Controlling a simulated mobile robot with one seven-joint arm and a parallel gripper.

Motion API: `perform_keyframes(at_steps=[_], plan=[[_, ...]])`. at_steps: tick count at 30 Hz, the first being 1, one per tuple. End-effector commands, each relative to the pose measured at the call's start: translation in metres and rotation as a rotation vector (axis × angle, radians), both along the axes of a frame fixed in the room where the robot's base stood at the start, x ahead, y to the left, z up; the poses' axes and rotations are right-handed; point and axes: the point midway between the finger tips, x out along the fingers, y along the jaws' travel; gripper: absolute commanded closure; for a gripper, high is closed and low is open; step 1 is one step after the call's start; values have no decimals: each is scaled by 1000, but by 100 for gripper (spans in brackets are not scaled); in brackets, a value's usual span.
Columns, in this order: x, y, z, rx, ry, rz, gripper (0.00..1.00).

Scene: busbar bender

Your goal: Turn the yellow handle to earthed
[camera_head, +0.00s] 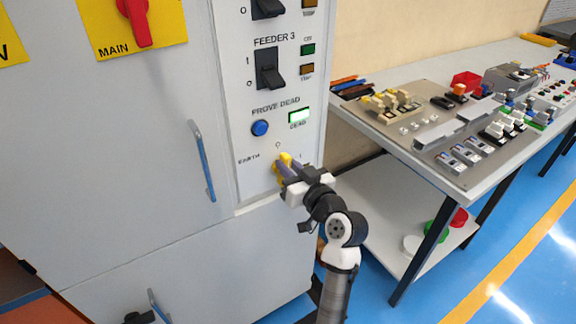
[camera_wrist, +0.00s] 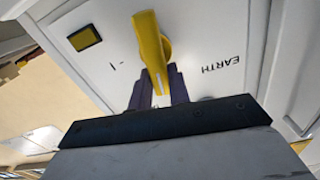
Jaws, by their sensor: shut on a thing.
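The yellow handle (camera_wrist: 151,45) sits on the grey panel, between the EARTH mark and the "I" mark in the wrist view. My gripper (camera_wrist: 159,92) is shut on the handle's lower end in that view, with one dark finger on each side. In the head view my gripper (camera_head: 282,168) is at the lower part of the panel and covers most of the yellow handle (camera_head: 286,158). The EARTH label (camera_head: 249,160) is left of the handle there. Which mark the handle points to is hard to tell.
Above the handle are a blue button (camera_head: 260,128) and a lit green DEAD window (camera_head: 299,115). The black FEEDER 3 switch (camera_head: 269,69) is higher up. A blue door handle (camera_head: 203,160) stands out left of the panel. A workbench (camera_head: 440,178) with parts stands right of my arm.

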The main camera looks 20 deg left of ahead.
Motion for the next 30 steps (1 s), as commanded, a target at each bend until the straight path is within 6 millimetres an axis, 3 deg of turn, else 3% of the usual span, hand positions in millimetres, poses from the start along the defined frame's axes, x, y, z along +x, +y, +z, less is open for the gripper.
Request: perform_keyframes(at_steps=[30], plan=[[13,-11,-10,580,749,-1,100]])
